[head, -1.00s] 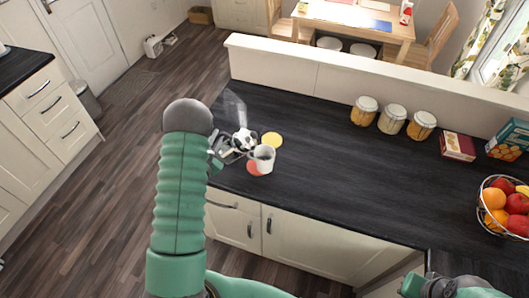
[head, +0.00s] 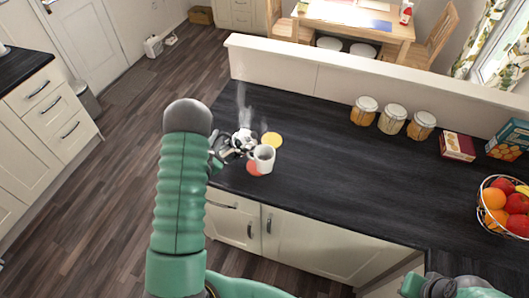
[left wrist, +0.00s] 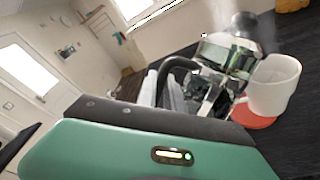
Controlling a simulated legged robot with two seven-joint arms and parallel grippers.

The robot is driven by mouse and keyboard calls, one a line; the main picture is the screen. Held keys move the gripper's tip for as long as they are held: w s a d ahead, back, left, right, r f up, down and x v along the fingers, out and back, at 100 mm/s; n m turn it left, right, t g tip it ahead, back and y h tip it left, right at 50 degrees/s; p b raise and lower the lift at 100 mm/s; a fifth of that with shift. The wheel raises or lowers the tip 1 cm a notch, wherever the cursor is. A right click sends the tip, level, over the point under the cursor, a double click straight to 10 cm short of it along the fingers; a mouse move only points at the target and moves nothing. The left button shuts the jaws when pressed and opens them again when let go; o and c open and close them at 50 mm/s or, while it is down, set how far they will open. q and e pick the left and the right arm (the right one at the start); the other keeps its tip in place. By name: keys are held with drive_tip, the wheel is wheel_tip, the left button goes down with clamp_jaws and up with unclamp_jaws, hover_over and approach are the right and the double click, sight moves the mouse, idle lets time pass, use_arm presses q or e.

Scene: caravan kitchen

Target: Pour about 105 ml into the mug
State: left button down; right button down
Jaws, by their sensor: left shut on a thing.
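A white mug (head: 264,159) stands upright on a red coaster (head: 253,168) near the counter's left end. In the left wrist view the mug (left wrist: 273,86) is just right of a shiny metal kettle (left wrist: 228,54) with a black handle (left wrist: 178,64). My left gripper (head: 222,152) is shut on the kettle, which also shows in the head view (head: 243,138). The kettle is close beside the mug, its spout hard to make out. No stream of liquid is visible, and the mug's inside level cannot be read. My right arm shows at the bottom right; its fingers are not clear.
Several jars (head: 393,119) stand along the low back wall, with boxes (head: 458,146) and a fruit basket (head: 504,205) to the right. The middle of the dark counter (head: 350,180) is clear.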

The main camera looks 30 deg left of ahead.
use_arm(q)
drive_tip(key=shift+s+a+f+b, duration=0.1)
drive_tip(key=shift+a+f+b, duration=0.1)
drive_tip(key=shift+f+b, duration=0.2)
drive_tip(key=s+a+f+n+b, duration=0.1)
drive_tip(key=f+n, duration=0.1)
drive_tip(key=a+f+n+t+b, duration=0.1)
drive_tip(key=a+f+n+b, duration=0.1)
drive_tip(key=f+n, duration=0.1)
drive_tip(key=s+a+f+n+t+b, duration=0.1)
drive_tip(key=f+n+b, duration=0.1)
drive_tip(key=shift+s+a+f+n, duration=0.25)
drive_tip(key=shift+s+a+n, duration=0.05)
drive_tip(key=shift+a+n, duration=0.1)
drive_tip(key=shift+f, duration=0.1)
